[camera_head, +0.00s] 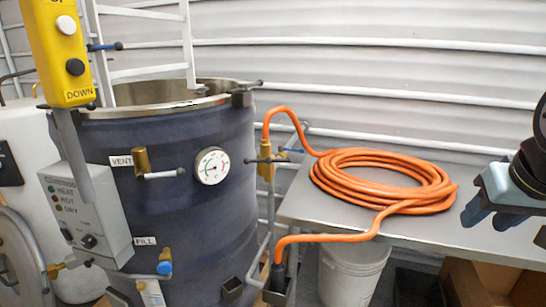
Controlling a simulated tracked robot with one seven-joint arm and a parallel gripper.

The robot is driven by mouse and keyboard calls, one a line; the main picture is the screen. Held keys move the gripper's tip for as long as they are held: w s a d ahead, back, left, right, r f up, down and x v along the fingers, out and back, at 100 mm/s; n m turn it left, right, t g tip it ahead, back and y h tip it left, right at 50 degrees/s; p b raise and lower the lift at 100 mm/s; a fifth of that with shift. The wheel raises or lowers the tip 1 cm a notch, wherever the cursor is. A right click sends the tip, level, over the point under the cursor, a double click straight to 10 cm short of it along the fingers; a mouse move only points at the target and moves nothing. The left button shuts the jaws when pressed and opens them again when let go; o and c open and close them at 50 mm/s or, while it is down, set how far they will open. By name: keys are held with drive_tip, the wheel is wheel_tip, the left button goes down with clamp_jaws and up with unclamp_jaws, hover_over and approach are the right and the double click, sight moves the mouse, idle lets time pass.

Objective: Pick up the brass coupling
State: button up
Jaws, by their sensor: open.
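The hose's other end runs down into a dark fitting (278,276) by a small holder low beside the drum; no brass shows clearly there. I cannot tell for certain which part is the coupling. My gripper (482,213) is at the right edge, over the right side of the table, open, with nothing seen between its fingers. It is well apart from both hose ends.
The hose lies coiled on the grey metal table (300,205). A white bucket (350,275) and a cardboard box (480,280) are below. The drum carries brass vent (142,160) and fill (165,254) valves and a gauge (212,166). A yellow pendant (60,50) hangs at left.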

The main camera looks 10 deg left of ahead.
drive_tip(key=shift+o, duration=0.8)
drive_tip(key=shift+w, duration=0.15)
drive_tip(key=shift+o, duration=1.2)
drive_tip(key=w+a+n+t, duration=0.1)
drive_tip(key=w+a, duration=0.2)
drive_tip(key=w, duration=0.3)
drive_tip(key=w+a+n+t+y, duration=0.1)
drive_tip(key=w+a+t, duration=0.1)
drive_tip(key=w, duration=0.4)
drive_tip(key=shift+w+a+f, duration=0.15)
drive_tip(key=shift+w+a, duration=0.25)
drive_tip(key=shift+a, duration=0.35)
drive_tip(key=n+t+y, duration=0.5)
drive_tip(key=n+y, duration=0.1)
drive_tip(key=y, duration=0.5)
approach(268, 145)
drive_tip(key=x, duration=0.6)
drive_tip(key=shift+w+a, duration=0.1)
drive_tip(key=shift+w, duration=0.15)
drive_tip(key=shift+x, duration=2.65)
